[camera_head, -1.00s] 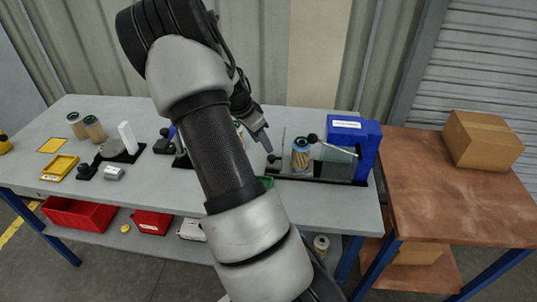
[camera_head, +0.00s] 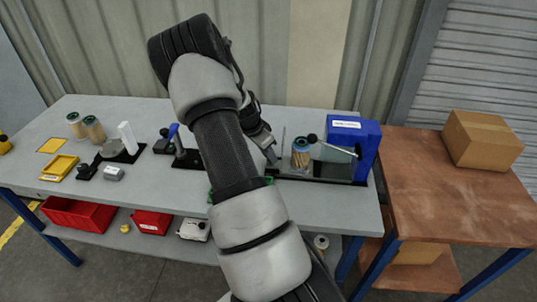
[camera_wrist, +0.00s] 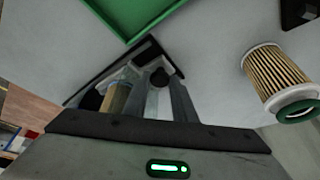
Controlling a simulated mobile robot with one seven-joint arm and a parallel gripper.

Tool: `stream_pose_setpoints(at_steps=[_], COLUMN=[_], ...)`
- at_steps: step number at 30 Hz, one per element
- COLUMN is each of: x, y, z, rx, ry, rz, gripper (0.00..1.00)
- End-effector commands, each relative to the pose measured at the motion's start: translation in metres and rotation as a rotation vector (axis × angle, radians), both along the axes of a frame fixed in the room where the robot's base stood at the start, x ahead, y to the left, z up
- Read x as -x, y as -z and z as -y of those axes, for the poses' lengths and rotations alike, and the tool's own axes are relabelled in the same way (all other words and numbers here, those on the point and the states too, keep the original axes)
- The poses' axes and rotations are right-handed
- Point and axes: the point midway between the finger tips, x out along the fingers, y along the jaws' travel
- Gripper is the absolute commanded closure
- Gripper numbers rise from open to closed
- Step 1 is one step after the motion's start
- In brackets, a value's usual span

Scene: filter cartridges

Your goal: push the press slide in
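The press (camera_head: 367,150) is a blue housing with a white label at the right end of the bench. A black rail runs left from it. A tan filter cartridge (camera_head: 300,153) stands upright on the rail, left of the housing, and also shows partly in the wrist view (camera_wrist: 115,98). A dark knob (camera_head: 271,158) is at the rail's left end. My gripper (camera_head: 269,148) is beside this end, pointing down. In the wrist view its grey fingers (camera_wrist: 160,95) reach towards a dark round knob (camera_wrist: 160,77); contact and finger gap are unclear.
A green tray (camera_wrist: 130,12) and another cartridge (camera_wrist: 275,80) are near my gripper in the wrist view. A lever with a black knob (camera_head: 312,138) extends left from the press. Two cartridges (camera_head: 95,129) stand far left. A brown table (camera_head: 445,185) holds a cardboard box (camera_head: 482,140).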

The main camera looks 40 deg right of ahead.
Motion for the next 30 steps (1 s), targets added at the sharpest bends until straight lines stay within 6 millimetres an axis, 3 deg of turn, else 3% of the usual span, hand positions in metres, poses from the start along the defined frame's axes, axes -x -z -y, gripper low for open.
stream_pose_setpoints(at_steps=[1,3,11,21,30], x=[0.0,0.0,0.009,0.082,0.106], y=[0.0,0.0,0.001,0.003,-0.001], z=[0.0,0.0,0.008,0.066,0.085], rx=[0.0,0.0,0.0,0.0,0.001], ry=[0.0,0.0,0.004,0.008,0.001], rz=[0.0,0.0,0.001,0.002,-0.001], gripper=[0.9,1.0,1.0,1.0,1.0])
